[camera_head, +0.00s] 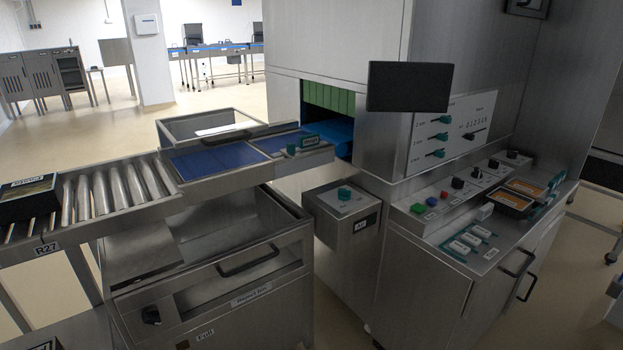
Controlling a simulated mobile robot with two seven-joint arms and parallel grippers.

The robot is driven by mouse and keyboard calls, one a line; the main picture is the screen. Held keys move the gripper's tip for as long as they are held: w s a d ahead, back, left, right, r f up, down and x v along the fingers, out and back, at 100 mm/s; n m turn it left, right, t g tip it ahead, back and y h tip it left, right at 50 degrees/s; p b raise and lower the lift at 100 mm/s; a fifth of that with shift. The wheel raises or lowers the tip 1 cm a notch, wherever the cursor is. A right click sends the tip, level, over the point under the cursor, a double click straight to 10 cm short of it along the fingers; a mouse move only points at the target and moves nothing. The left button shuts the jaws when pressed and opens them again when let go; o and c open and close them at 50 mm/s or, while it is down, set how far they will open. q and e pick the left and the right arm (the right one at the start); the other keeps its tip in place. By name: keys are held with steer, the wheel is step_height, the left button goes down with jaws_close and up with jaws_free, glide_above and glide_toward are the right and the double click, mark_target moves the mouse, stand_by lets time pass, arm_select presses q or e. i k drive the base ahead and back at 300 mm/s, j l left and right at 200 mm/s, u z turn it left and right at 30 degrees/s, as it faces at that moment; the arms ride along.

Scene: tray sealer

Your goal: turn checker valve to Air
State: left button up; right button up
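A grey metal box (341,214) juts from the machine's front, left of the control desk. A pale panel (451,130) above the desk has three teal handles (439,136) in a column and one dark lever (475,134). Neither of my grippers is in view.
The control desk (428,222) carries coloured buttons, switches and small trays. A black screen (410,87) hangs in front of the machine. A roller conveyor (112,190) and blue belt (205,162) lead to the machine's opening. A reject bin (240,298) stands below, near the knob box.

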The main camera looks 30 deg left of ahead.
mark_target(344, 195)
steer(key=i+u, duration=0.2)
steer(key=u, duration=0.15)
steer(key=i+u, duration=0.2)
steer(key=u, duration=0.15)
steer(key=i+l+u, duration=0.15)
steer(key=u, duration=0.2)
